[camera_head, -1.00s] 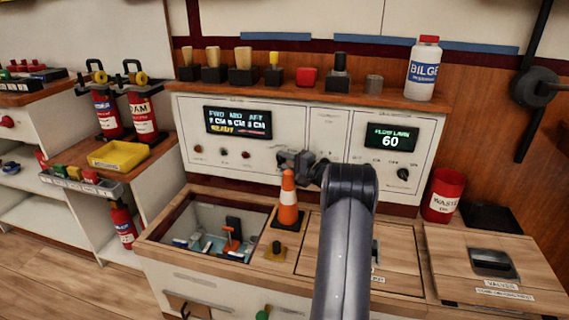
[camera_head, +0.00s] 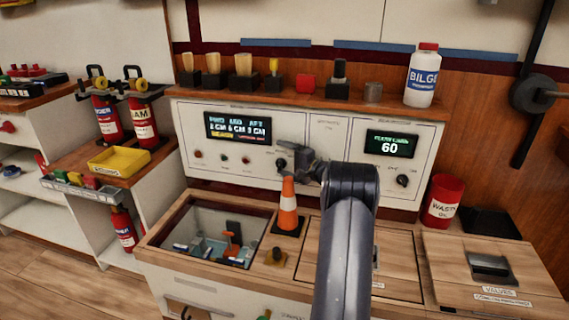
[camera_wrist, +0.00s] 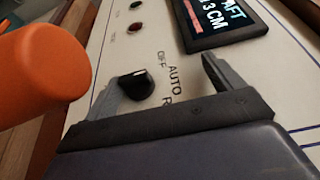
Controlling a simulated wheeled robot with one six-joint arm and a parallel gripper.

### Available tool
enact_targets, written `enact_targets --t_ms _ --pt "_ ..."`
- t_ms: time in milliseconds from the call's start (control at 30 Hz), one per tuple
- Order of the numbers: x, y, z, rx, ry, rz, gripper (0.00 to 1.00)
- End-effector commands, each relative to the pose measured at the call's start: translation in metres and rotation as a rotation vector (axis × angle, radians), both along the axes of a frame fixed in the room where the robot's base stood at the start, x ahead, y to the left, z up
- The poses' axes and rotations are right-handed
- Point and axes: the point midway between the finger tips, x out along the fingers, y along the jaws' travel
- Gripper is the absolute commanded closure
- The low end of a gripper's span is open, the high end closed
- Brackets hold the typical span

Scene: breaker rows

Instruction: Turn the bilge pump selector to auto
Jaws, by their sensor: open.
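The bilge pump selector is a black round knob (camera_wrist: 137,84) on the white panel, and in the head view it (camera_head: 281,163) shows just left of my gripper. In the wrist view the labels OFF, AUTO and a partly hidden one starting with R lie beside it. Its light mark seems to point toward OFF, though it is small. My gripper (camera_wrist: 160,70) is open and empty. The knob lies between the fingers in the picture, close to the left one; I cannot tell whether they touch. The gripper also shows in the head view (camera_head: 298,157).
An orange cone (camera_head: 288,207) stands just below my gripper and looms at left in the wrist view (camera_wrist: 40,65). A display (camera_head: 238,127) sits above the selector. Another knob (camera_head: 402,181) is on the right panel. A shelf with a bilge bottle (camera_head: 422,76) runs above.

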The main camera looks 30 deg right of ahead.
Motion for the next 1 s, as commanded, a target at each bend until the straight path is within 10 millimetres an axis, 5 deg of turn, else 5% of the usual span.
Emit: enact_targets --t_ms 33,100,400,600,633,1000 --pt "0.001 -0.001 0.039 -0.01 -0.041 0.003 0.2" --pt "0.001 -0.001 0.052 -0.008 -0.043 0.003 0.18" --pt "0.002 0.0 0.077 -0.004 -0.041 0.005 0.18" --pt "0.002 0.0 0.078 -0.004 -0.041 0.006 0.18" --pt "-0.001 0.002 0.025 0.002 0.041 0.012 0.18" --pt "-0.019 -0.006 0.023 0.0 0.039 0.009 0.21"
